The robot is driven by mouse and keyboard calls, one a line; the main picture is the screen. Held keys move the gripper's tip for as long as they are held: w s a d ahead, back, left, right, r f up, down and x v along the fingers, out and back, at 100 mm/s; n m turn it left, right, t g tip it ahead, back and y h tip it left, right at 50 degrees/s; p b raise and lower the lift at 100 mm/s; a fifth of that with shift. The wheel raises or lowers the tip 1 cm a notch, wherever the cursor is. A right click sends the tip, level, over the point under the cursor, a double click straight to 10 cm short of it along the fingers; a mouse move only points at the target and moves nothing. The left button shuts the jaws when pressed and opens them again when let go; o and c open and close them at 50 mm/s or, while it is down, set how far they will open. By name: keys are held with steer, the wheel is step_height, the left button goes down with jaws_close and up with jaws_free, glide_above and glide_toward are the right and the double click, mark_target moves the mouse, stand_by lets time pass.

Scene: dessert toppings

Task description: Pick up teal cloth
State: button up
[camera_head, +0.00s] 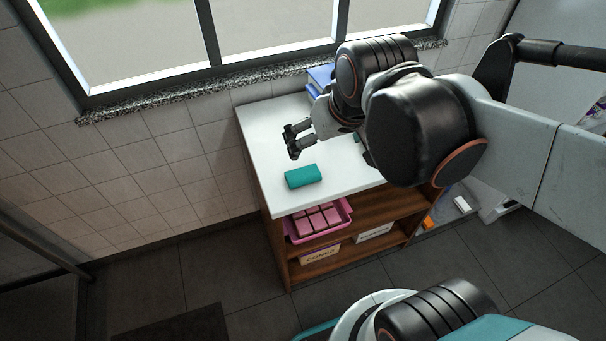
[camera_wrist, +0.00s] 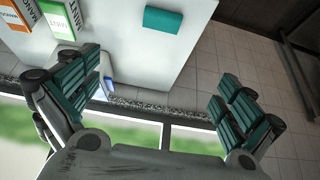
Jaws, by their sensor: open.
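The teal cloth (camera_head: 303,176) is a small folded block lying on the white top of a low wooden shelf unit, near its front left edge. It also shows in the wrist view (camera_wrist: 163,20) at the top middle. My gripper (camera_head: 291,142) hangs over the white top, a little behind and above the cloth, apart from it. In the wrist view its two teal-padded fingers (camera_wrist: 163,92) are spread wide with nothing between them. The cloth is beyond the fingertips in that view.
The white top (camera_head: 262,135) is mostly clear around the cloth. A blue item (camera_head: 320,76) stands at its back, partly hidden by my arm. Orange (camera_wrist: 62,18) and green (camera_wrist: 55,30) labelled boxes show in the wrist view. A pink tray (camera_head: 346,219) sits on the shelf below. A window is behind.

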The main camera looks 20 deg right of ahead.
steer(key=w+f+g+p, duration=0.2)
steer(key=w+f+g, duration=0.1)
steer(key=w, duration=0.4)
steer(key=g+b, duration=0.2)
steer(key=g, duration=0.1)
glide_above(303, 173)
step_height(303, 173, down, 16)
steer(key=shift+s+d+r, duration=0.15)
steer(key=shift+r, duration=0.1)
steer(key=shift+f+b, duration=0.9)
steer(key=shift+f, duration=1.75)
steer(key=shift+c, duration=0.6)
steer(key=c, duration=1)
steer(key=shift+r, duration=0.2)
